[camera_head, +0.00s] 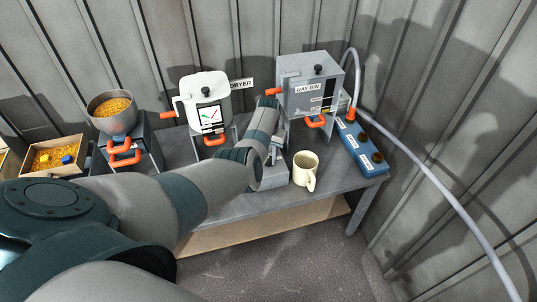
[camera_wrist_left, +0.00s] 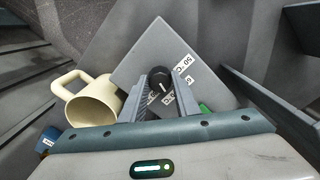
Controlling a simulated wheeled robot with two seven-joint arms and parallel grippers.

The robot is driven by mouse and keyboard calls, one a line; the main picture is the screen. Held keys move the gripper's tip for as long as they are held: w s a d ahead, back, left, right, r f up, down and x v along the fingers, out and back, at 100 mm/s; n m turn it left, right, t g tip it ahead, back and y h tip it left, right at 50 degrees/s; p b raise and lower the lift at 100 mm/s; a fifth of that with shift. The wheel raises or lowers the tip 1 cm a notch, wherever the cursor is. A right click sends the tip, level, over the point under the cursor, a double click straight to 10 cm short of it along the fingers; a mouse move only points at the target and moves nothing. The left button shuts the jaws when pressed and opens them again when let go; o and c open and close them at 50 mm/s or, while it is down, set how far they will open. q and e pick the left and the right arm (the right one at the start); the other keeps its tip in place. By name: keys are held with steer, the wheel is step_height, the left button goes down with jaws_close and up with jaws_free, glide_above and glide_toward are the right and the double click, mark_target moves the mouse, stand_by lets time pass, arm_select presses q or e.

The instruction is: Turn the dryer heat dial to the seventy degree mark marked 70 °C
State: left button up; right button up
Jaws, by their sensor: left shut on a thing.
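The heat dial (camera_wrist_left: 159,75) is a dark round knob with a white pointer line, on a tilted grey panel (camera_wrist_left: 150,50) in the left wrist view. A "50 °C" label (camera_wrist_left: 184,63) and a partly covered label starting with 6 show right of it. Another label below is mostly hidden, and I cannot read which mark the pointer meets. My left gripper (camera_wrist_left: 161,90) is shut on the dial, one finger on each side. In the head view, my left arm reaches over the grey dial box (camera_head: 268,180) and hides the dial. My right gripper is not in view.
A cream mug (camera_head: 305,167) stands close right of the dial box, and also shows in the wrist view (camera_wrist_left: 95,105). The white dryer (camera_head: 205,92), grey day bin (camera_head: 312,75), blue box (camera_head: 358,145) and grain hopper (camera_head: 112,115) crowd the table. The table's front edge is close.

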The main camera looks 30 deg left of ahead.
arm_select(q)
steer(key=shift+m, duration=0.5)
steer(key=o, duration=1)
steer(key=shift+o, duration=0.2)
steer(key=shift+r, duration=0.1)
steer(key=shift+r+p, duration=0.3)
steer(key=shift+r, duration=0.35)
step_height(320, 180, up, 16)
steer(key=b, duration=0.1)
steer(key=shift+b, duration=0.35)
steer(key=shift+f, duration=0.15)
